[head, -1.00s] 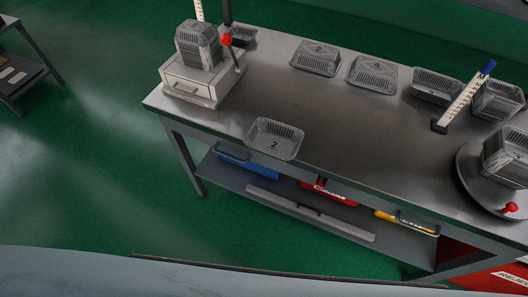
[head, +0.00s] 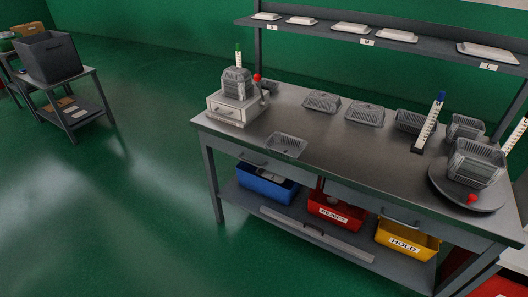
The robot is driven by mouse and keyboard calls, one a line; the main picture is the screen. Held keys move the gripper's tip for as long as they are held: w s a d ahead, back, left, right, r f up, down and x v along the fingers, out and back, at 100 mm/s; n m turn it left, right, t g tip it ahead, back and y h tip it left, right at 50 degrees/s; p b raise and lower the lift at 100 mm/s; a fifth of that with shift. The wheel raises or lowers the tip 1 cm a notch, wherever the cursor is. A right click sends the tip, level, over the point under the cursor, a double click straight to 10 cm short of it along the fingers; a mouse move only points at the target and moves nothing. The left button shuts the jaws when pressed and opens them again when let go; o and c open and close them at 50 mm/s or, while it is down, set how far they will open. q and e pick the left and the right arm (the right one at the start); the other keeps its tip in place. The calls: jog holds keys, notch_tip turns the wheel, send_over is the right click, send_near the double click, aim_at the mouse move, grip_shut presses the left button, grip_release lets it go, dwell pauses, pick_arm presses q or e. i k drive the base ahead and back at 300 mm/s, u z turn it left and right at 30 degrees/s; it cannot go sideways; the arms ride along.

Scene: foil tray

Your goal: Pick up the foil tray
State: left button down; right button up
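A shallow open foil tray (head: 287,144) lies by itself near the front edge of the metal workbench (head: 330,150), left of the middle. Other foil trays (head: 322,101) and (head: 365,113) lie along the back of the bench. One stack of foil trays (head: 237,83) sits on a small drawer box at the left. Another stack of trays (head: 477,163) sits on a round plate (head: 438,178) at the right. Neither of my grippers shows in the head view.
A shelf (head: 380,46) with white packs runs above the bench back. Blue (head: 268,184), red (head: 337,209) and yellow (head: 407,240) bins stand on the lower shelf. Measuring posts (head: 430,122) rise from the bench. A side table with a dark crate (head: 48,58) stands far left. Green floor in front is clear.

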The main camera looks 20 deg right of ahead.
aim_at(287, 147)
jog(key=u, duration=0.3)
jog(key=i, duration=1.4)
jog(key=z, duration=1)
